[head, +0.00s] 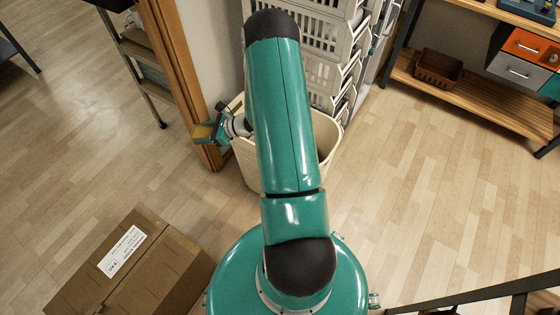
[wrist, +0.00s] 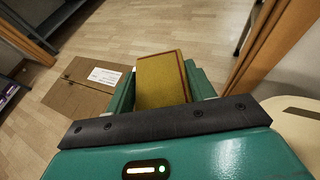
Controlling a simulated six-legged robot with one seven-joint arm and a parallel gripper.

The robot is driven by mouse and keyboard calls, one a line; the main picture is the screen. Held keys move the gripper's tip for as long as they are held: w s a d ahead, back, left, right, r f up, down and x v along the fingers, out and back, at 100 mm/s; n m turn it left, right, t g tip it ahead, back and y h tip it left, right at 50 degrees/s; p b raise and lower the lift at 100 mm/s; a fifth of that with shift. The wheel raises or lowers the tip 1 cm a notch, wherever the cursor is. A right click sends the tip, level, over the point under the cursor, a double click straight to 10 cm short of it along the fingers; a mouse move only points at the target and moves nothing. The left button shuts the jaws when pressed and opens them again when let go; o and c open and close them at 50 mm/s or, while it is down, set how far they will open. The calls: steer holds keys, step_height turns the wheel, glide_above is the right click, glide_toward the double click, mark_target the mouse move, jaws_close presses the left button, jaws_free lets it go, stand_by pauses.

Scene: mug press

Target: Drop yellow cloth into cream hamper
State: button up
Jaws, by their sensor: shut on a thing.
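The yellow cloth (wrist: 162,80) is a flat, folded block with a dark red edge, held between the two teal fingers of my gripper (wrist: 163,88) in the wrist view. In the head view the cloth (head: 201,132) shows small at the end of my gripper (head: 207,130), left of the cream hamper (head: 245,160). My gripper is shut on the cloth, near the hamper's left rim and outside its opening. My arm hides much of the hamper in the head view. The hamper's pale rim (wrist: 300,112) shows at the right edge of the wrist view.
A wooden door frame post (head: 180,75) stands close behind my gripper. Stacked grey crates (head: 325,45) stand behind the hamper. A cardboard box (head: 135,268) lies on the floor at lower left. A wooden shelf (head: 470,95) is at upper right. The floor right of the hamper is clear.

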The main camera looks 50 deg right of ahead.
steer(key=s+d+f+m+t+h, duration=0.1)
steer(key=s+d+f+m+h, duration=0.2)
steer(key=d, duration=0.7)
steer(key=s+d+f+m+h, duration=0.2)
steer(key=s+d, duration=0.3)
steer(key=d, duration=0.4)
steer(key=s+d+f+m+t+h, duration=0.1)
steer(key=s+d+f+m+h, duration=0.2)
steer(key=d, duration=0.7)
step_height(320, 180, down, 6)
steer(key=n, duration=0.1)
steer(key=shift+s+a+y, duration=0.2)
steer(key=shift+s+y, duration=0.1)
steer(key=o, duration=1.1)
steer(key=shift+s, duration=0.1)
steer(key=v, duration=1.3)
steer(key=shift+s, duration=0.3)
